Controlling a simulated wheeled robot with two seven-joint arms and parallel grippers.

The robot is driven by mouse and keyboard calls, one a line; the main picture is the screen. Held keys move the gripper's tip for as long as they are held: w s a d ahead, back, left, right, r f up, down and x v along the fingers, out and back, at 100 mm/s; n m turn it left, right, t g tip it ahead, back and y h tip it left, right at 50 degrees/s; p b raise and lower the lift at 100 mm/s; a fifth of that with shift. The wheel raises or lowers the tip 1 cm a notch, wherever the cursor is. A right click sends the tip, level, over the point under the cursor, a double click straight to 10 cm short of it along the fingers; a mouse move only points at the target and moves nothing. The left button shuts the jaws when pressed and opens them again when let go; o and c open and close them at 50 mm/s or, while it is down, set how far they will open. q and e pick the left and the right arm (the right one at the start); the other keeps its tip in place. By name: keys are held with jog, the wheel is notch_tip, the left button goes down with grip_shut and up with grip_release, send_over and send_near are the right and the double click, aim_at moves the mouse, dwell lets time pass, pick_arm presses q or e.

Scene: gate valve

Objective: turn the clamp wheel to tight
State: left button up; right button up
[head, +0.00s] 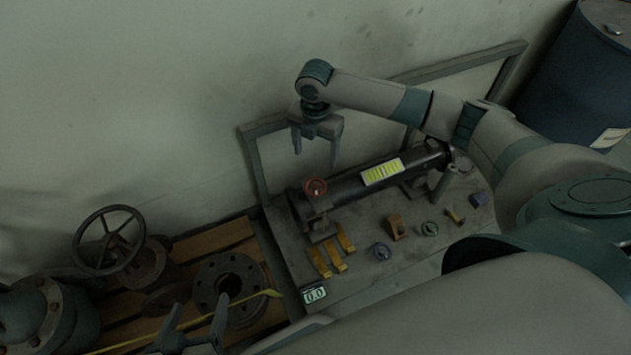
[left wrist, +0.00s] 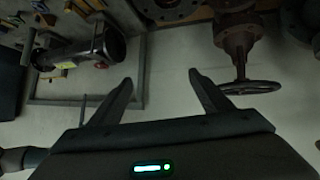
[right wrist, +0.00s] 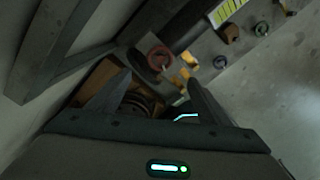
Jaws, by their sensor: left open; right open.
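The clamp wheel (head: 315,187) is a small red handwheel on top of a clamp at the left end of a dark pipe (head: 343,187) on the bench. It also shows in the right wrist view (right wrist: 158,57) and as a small red spot in the left wrist view (left wrist: 101,66). My right gripper (head: 316,156) is open and empty, above and behind the wheel, apart from it. My left gripper (head: 200,303) is open and empty, low at the bottom, left of the bench by the pallet. The wheel's turn position is unclear.
A small display (head: 315,294) on the bench's front corner reads 0.0. Yellow brackets (head: 340,252) and several small parts lie before the pipe. A rusty valve with a large handwheel (head: 108,240) and a flange (head: 228,283) sit on a pallet. A frame (head: 255,170) stands behind.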

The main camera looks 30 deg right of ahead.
aim_at(316, 186)
notch_tip(316, 186, down, 12)
jog(key=shift+f+b, duration=0.25)
jog(key=shift+b, duration=1)
pick_arm(q)
jog(key=w+d+r+t+h, duration=0.2)
jog(key=r+t, duration=0.4)
jog(key=r, duration=0.3)
jog(key=shift+w+d+r, duration=0.25)
jog(key=shift+w+d, duration=0.4)
jog(key=shift+w, duration=0.2)
pick_arm(e)
jog(key=shift+f, duration=0.7)
jog(key=c, duration=1)
